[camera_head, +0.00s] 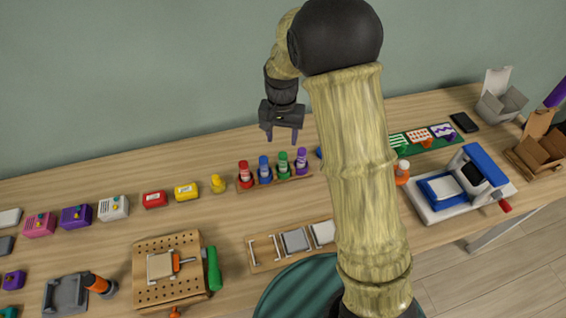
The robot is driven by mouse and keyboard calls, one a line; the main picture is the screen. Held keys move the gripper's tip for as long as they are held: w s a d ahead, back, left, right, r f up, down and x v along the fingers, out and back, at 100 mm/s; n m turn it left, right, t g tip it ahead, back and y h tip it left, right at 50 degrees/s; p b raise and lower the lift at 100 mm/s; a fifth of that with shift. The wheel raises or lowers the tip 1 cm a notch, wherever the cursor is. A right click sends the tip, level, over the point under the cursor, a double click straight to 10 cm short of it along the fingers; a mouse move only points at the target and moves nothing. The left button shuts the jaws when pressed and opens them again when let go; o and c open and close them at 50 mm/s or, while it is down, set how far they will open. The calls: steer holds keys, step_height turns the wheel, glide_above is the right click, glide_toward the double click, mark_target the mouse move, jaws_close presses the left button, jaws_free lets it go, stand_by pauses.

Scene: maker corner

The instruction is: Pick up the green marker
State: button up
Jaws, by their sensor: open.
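The green marker (283,166) stands upright in a wooden rack (276,183) near the middle of the bench. A red marker (244,174) and a blue marker (264,170) stand to its left. A purple marker (301,161) stands close on its right. My gripper (282,136) is open and empty, with its fingers pointing down. In the picture it shows just above the green and blue markers, apart from them. How far it is in depth from the green marker I cannot tell.
A yellow duck (218,184) sits left of the rack. A wooden tray (252,262) with several pieces lies in front. A pegboard block (141,288) and a green-handled tool (214,270) are front left. A blue-and-white machine (452,209) is at right. My arm hides part of the bench.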

mark_target(283, 155)
step_height(283, 155, down, 6)
steer(key=shift+f, duration=0.15)
stand_by(0.3)
steer(key=f, duration=0.2)
steer(key=f+p, duration=0.1)
steer(key=f, duration=0.2)
steer(key=shift+w+d+f, duration=0.1)
steer(key=shift+w+d, duration=0.05)
steer(key=shift+w, duration=0.05)
steer(key=shift+c, duration=0.2)
steer(key=c, duration=0.9)
